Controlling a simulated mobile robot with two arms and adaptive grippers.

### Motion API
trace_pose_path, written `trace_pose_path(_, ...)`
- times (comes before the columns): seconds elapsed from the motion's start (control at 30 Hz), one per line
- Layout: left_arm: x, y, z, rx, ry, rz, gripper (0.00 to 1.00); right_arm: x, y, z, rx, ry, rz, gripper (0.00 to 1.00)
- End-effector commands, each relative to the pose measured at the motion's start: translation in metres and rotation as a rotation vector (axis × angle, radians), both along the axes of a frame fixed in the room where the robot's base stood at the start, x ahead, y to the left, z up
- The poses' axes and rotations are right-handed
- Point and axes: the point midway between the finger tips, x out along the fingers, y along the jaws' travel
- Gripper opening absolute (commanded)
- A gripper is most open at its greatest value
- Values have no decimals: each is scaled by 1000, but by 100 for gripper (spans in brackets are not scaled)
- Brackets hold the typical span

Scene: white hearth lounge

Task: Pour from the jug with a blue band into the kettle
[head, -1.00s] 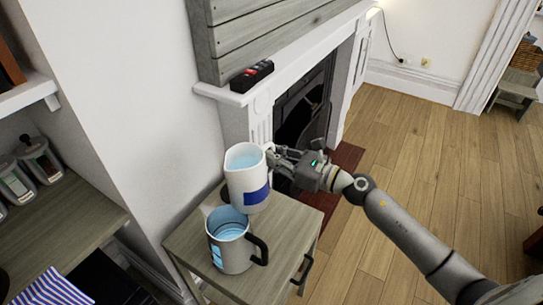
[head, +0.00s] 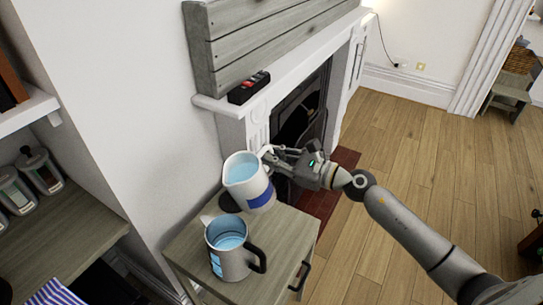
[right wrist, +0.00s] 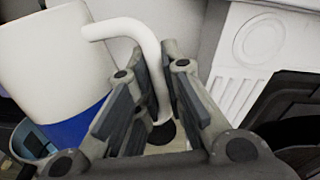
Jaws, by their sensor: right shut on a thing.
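The white jug with a blue band (head: 244,181) holds pale blue liquid and is tilted to the left above the side table. My right gripper (head: 270,155) is shut on the jug's handle; in the right wrist view the white handle (right wrist: 155,70) runs between the fingers (right wrist: 150,105). The grey kettle (head: 231,255) stands upright on the table, below and in front of the jug, its top open with blue inside and its black handle to the right. No stream shows between them. My left gripper is not in view.
The small wooden side table (head: 278,238) stands against the white wall, with a dark round thing (head: 230,202) behind the kettle. The fireplace (head: 300,115) is behind my gripper. A shelf unit (head: 70,225) with jars is at left.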

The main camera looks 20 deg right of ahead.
Motion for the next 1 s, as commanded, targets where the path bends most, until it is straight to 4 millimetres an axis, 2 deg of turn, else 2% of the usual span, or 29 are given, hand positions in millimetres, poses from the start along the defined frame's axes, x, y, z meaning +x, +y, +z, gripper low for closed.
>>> trace_pose_path(0.03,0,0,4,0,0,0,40,1,0,7,-7,-11,-1,0)
trace_pose_path(0.87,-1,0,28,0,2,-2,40,2,-2,26,-188,-107,-2,0)
trace_pose_path(1.0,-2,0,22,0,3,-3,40,2,-2,18,-198,-112,-2,0)
